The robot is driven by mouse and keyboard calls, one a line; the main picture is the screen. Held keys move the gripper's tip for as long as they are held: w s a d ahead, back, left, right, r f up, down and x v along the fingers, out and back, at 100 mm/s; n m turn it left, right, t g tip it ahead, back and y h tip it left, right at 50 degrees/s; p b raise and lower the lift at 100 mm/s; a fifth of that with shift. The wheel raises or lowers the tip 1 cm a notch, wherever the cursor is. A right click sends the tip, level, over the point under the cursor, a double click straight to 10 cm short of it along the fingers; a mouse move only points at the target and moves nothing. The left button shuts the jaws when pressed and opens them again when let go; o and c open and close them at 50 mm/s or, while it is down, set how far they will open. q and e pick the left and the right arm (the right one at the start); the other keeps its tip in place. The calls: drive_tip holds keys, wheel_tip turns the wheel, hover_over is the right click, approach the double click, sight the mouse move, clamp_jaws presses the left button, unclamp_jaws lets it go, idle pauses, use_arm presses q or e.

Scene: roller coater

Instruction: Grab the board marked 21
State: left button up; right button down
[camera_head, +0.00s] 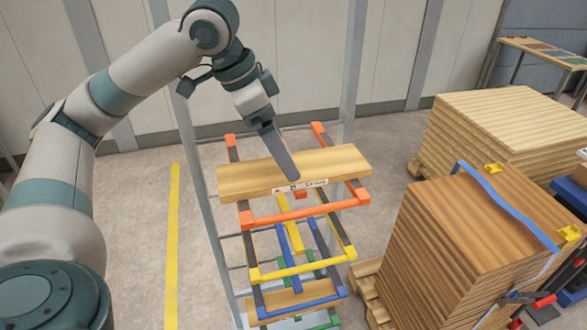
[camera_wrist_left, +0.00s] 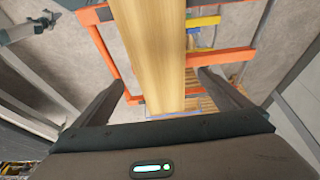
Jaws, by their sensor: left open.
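A light wooden board (camera_head: 235,182) lies flat across the orange top tier of a rack (camera_head: 310,210). A small white label with red and black marks is on its front edge; its number is too small to read. My left gripper (camera_head: 283,165) reaches down from above at the middle of this board. In the left wrist view the board (camera_wrist_left: 160,40) runs between the two open, spread fingers of the left gripper (camera_wrist_left: 162,78), with a gap on each side. My right gripper is not in view.
The rack has yellow, blue and green tiers below; another board (camera_head: 290,297) lies low in it. Stacks of boards (camera_head: 510,120) and a strapped wooden stack (camera_head: 440,250) stand at the right, close to the rack. Floor with a yellow line (camera_head: 173,240) is clear at left.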

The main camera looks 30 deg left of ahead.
use_arm(q)
drive_tip(key=p+x, duration=0.1)
drive_tip(key=x, duration=0.2)
drive_tip(key=shift+w+d+f, duration=0.15)
drive_tip(key=shift+w+f, duration=0.05)
drive_tip(key=shift+f, duration=0.4)
drive_tip(key=c, duration=1.4)
drive_tip(key=shift+r, duration=0.2)
